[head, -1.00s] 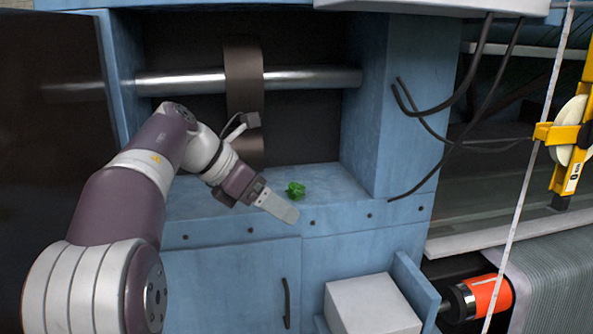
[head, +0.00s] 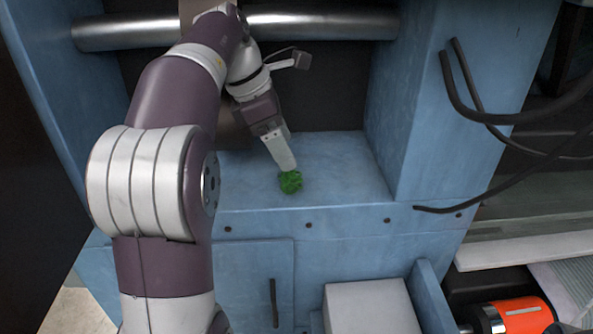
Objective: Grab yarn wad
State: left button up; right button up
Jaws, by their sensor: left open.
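The yarn wad (head: 290,183) is a small crumpled green ball on the blue ledge (head: 340,172) of the machine's recess, near its front edge. My left gripper (head: 286,166) reaches down from behind it, with its grey fingertips right at the wad's upper side in the picture. The gripper is open, seen edge-on, so one finger mostly hides the other. I cannot tell whether the fingers touch the wad or stand on either side of it. My right gripper is not in view.
A metal bar (head: 320,24) crosses the recess above the ledge. A blue side wall (head: 395,120) bounds it on the right, with black cables (head: 470,90) beyond. A white box (head: 370,307) stands below at the front. The ledge right of the wad is clear.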

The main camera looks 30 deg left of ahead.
aim_at(300, 172)
pick_arm(q)
jog(key=shift+s+d+f, duration=0.3)
jog(key=shift+s+f, duration=0.05)
jog(key=shift+f, duration=0.15)
jog(key=shift+d+f, duration=0.1)
jog(key=shift+f, duration=0.25)
jog(key=w+f+p, duration=0.1)
jog(key=w+d+f+p, duration=0.1)
jog(key=f, duration=0.1)
jog(key=w+d+f+p, duration=0.1)
jog(key=f, duration=0.1)
jog(key=shift+d+f, duration=0.1)
jog(key=shift+s, duration=0.6)
jog(key=shift+c, duration=1.2)
jog(key=c, duration=0.5)
jog(key=shift+c, duration=1.4)
jog(key=shift+w, duration=0.25)
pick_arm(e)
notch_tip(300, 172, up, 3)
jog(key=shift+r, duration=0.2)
